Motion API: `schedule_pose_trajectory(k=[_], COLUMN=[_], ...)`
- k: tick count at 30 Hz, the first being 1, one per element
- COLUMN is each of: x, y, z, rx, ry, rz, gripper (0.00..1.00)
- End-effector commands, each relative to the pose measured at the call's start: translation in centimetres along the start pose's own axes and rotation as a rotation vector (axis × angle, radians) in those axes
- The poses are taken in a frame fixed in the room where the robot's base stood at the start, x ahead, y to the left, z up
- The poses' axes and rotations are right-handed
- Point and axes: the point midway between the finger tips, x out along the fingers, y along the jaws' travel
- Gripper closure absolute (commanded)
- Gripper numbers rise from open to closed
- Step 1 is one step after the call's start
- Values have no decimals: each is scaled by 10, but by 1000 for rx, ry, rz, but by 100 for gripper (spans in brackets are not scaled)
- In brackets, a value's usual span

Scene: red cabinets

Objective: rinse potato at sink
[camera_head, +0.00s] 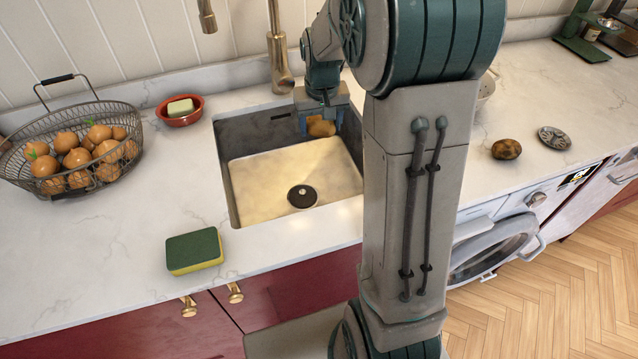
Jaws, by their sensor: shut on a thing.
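My gripper (320,123) points down over the back right part of the sink (295,170). It is shut on a brown potato (321,127), held above the basin floor. The faucet (279,60) rises behind the sink, and its spout end (207,16) shows at the top left of it. I cannot make out any running water. A second brown potato-like item (506,149) lies on the counter to the right of my arm. My arm hides the sink's right edge and part of the counter.
A wire basket (72,160) of onions stands at the left. A red soap dish (180,111) sits behind the sink's left corner, and a green and yellow sponge (194,251) lies front left. A small round patterned item (554,138) and a green scale (585,35) are at the right.

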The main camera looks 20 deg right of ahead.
Motion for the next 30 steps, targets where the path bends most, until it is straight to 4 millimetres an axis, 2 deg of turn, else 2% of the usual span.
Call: schedule_pose_trajectory(k=[8, 20, 30], x=[-4, -40, -40], y=[0, 0, 0], z=[-1, -6, -6], rx=[0, 0, 0], ry=[1, 1, 0], rz=[0, 0, 0], gripper=[62, 62, 62])
